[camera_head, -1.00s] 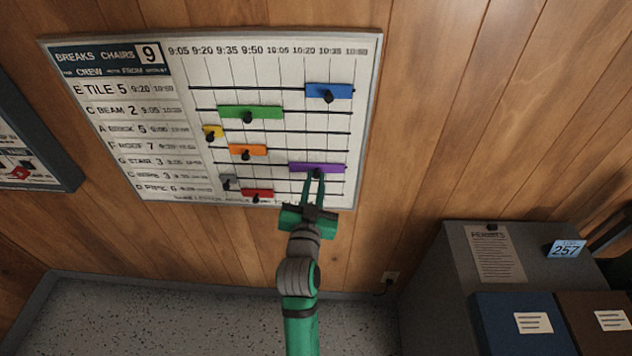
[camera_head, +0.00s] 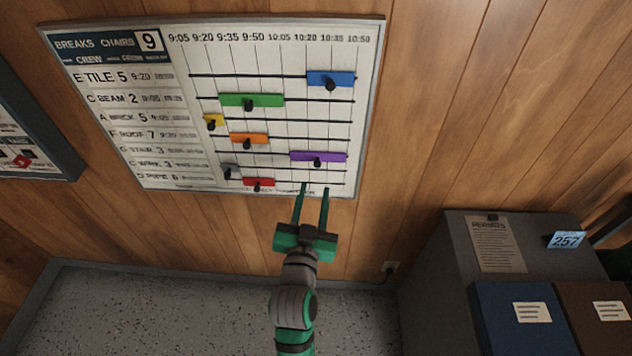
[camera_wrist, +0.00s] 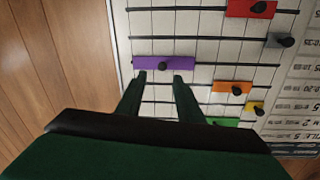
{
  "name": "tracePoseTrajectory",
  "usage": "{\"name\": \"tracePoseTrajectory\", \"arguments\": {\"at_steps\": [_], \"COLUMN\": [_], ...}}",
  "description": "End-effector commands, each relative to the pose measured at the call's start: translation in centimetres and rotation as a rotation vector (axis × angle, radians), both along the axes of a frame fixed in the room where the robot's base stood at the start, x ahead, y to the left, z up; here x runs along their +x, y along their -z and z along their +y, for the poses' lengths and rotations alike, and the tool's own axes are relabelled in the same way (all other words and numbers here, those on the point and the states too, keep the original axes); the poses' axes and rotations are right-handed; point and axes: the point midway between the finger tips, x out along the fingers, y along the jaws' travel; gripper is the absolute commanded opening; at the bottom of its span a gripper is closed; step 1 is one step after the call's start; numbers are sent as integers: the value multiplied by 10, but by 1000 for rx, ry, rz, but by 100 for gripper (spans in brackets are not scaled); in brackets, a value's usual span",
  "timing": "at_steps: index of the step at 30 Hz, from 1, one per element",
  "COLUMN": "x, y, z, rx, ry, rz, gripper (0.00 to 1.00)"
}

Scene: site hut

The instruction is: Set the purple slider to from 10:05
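The purple slider (camera_head: 320,157) lies on its rail low on the right of the white schedule board (camera_head: 365,110). Its left end appears to line up with the 10:05 column, and its black knob points outward. My gripper (camera_head: 314,189) is just below the slider, with its two green fingers spread and nothing between them. In the wrist view, the purple slider (camera_wrist: 165,63) lies just beyond the open fingertips (camera_wrist: 160,76), its knob opposite the gap between them. The fingers appear clear of the knob.
Other sliders on the board are blue (camera_head: 331,79), green (camera_head: 252,101), yellow (camera_head: 214,120), orange (camera_head: 249,139), grey (camera_head: 230,171) and red (camera_head: 258,183). A grey cabinet (camera_head: 450,255) and a blue binder (camera_head: 510,320) stand at the lower right.

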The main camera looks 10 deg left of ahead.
Motion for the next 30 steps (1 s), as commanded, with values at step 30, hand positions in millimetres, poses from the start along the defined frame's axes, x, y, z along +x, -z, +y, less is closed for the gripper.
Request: {"name": "tracePoseTrajectory", "arguments": {"at_steps": [30], "x": [-34], "y": [11], "z": [-1], "rx": [-5], "ry": [-6], "rz": [13], "gripper": [34]}}
